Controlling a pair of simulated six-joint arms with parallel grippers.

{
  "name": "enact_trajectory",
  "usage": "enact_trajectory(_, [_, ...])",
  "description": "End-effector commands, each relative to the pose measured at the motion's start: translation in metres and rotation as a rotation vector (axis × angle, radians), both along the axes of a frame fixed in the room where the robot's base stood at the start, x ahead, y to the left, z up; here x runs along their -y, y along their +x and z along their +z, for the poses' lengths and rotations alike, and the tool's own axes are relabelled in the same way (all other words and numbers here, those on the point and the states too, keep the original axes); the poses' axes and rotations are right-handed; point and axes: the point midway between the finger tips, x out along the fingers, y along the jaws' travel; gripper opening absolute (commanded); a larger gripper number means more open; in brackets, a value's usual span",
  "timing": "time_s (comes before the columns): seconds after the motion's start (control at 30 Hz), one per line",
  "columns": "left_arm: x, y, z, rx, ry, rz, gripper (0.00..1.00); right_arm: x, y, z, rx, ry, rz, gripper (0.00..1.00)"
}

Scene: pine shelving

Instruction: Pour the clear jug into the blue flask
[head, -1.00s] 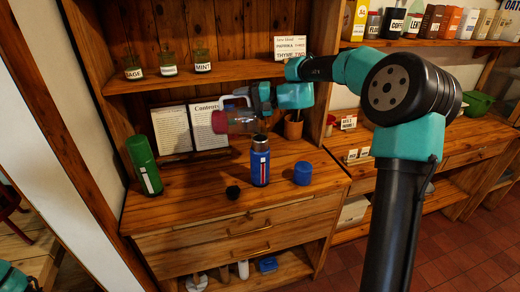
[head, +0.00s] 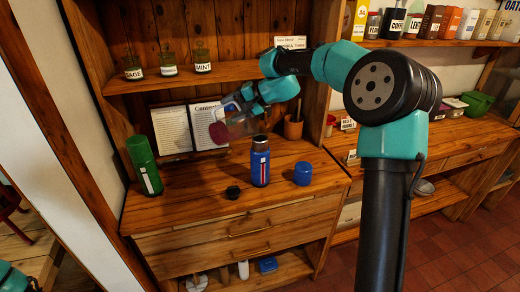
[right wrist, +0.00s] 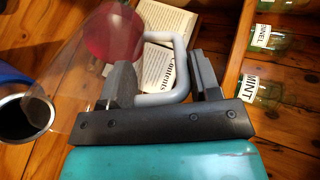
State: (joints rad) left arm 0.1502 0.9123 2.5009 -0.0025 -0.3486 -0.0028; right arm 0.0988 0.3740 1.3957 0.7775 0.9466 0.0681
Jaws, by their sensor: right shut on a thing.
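The blue flask (head: 260,165) stands upright on the wooden counter, with its dark mouth uncovered. The clear jug (head: 238,127) is held tilted in the air, above and left of the flask, its reddish end pointing lower left in the head view. In the right wrist view, the jug (right wrist: 72,75) has a red round patch at one end; I cannot tell whether this is liquid or base. The flask's open mouth (right wrist: 22,117) shows beside the jug's clear end there. My right gripper (right wrist: 160,88) is shut on the jug's pale handle. My left gripper is out of view.
A green flask (head: 144,165) stands at the left. A black stopper (head: 232,192) and a blue cap (head: 303,173) lie near the blue flask. An open book (head: 173,130) stands behind, and a shelf with labelled jars (head: 202,62) is above. The front left counter is clear.

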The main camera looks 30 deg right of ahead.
Motion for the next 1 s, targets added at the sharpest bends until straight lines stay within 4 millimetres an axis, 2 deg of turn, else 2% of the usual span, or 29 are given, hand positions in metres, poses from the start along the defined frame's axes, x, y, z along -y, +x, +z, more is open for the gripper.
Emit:
enact_trajectory(0.47, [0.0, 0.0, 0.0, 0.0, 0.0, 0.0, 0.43, -0.012, 0.008, -0.012, -0.081, -0.119, 0.003, 0.07])
enact_trajectory(0.8, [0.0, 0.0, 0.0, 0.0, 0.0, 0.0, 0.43, -0.02, 0.014, -0.013, -0.166, -0.238, 0.002, 0.07])
enact_trajectory(1.0, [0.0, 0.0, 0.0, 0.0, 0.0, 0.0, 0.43, -0.027, 0.019, -0.025, -0.225, -0.319, 0.003, 0.07])
